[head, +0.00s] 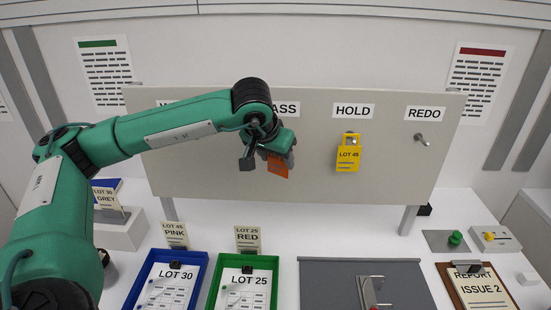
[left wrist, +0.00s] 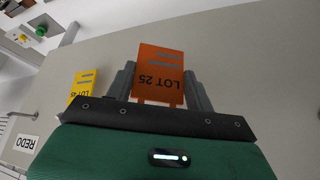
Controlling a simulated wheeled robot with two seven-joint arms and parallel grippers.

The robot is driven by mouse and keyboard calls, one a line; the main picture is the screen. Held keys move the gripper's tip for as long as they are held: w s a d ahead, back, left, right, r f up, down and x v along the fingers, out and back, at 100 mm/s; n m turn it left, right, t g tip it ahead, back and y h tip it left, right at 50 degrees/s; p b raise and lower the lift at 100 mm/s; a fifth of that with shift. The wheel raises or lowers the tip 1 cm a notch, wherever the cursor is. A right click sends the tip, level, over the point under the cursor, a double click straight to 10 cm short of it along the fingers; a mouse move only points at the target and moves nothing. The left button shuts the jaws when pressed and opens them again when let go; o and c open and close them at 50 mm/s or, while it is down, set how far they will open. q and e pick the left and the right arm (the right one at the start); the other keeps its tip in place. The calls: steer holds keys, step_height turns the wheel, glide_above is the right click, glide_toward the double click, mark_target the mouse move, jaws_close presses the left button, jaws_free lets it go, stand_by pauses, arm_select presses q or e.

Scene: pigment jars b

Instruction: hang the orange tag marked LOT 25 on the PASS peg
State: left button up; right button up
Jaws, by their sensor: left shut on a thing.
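My left gripper (head: 266,157) is shut on the orange tag (head: 278,167), in front of the board (head: 230,180) below the PASS label (head: 285,108). My arm hides part of that label, and the PASS peg is not visible behind my gripper. In the left wrist view the orange tag (left wrist: 160,68) sits between the two grey fingers (left wrist: 158,85), with LOT 25 reading upside down. Whether the tag touches a peg cannot be told. My right gripper is not in view.
A yellow LOT 45 tag (head: 348,156) hangs under the HOLD label (head: 353,110). The REDO peg (head: 420,139) is bare. Below stand a blue LOT 30 tray (head: 202,258), a green LOT 25 tray (head: 275,262), a grey plate (head: 330,275) and a clipboard (head: 447,273).

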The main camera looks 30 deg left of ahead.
arm_select(q)
steer(key=w+a, duration=0.1)
steer(key=w+a+f, duration=0.1)
steer(key=w, duration=0.1)
steer(key=shift+w+a+b, duration=0.1)
steer(key=shift+w+b, duration=0.15)
steer(key=shift+b, duration=0.15)
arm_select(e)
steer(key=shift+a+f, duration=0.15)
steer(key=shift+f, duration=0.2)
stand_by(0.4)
arm_select(q)
steer(key=o, duration=1)
steer(key=shift+o, duration=0.9)
steer(key=shift+d, duration=0.25)
steer(key=shift+r, duration=0.1)
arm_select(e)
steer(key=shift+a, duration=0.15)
arm_select(q)
steer(key=shift+a, duration=0.2)
